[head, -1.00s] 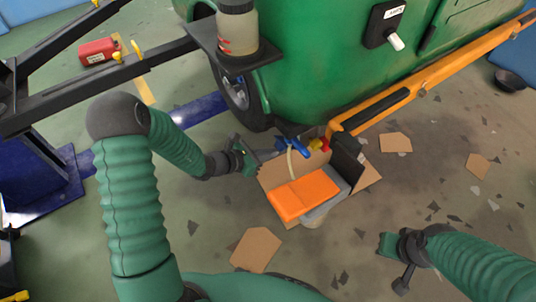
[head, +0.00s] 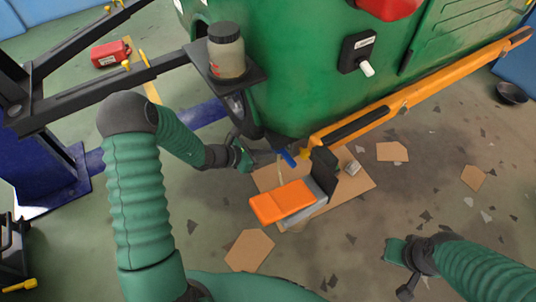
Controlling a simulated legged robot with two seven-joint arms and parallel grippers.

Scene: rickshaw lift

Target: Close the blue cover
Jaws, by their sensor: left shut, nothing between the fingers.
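I cannot make out a clear blue cover in the head view. A blue-handled item (head: 287,158) sticks up at the back of the cardboard (head: 355,187) on the floor. A blue lift base (head: 50,185) stands at the left. My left gripper (head: 245,157) is shut and empty, just left of the cardboard, under the green vehicle (head: 295,60). My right gripper (head: 397,258) is low at the right, over bare floor, apart from everything; its jaws are unclear.
An orange beam (head: 430,90) runs along the vehicle. A jar (head: 226,50) stands on a black lift plate at upper left. A red can (head: 110,54) lies behind the lift arm. Loose cardboard pieces (head: 250,250) lie about.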

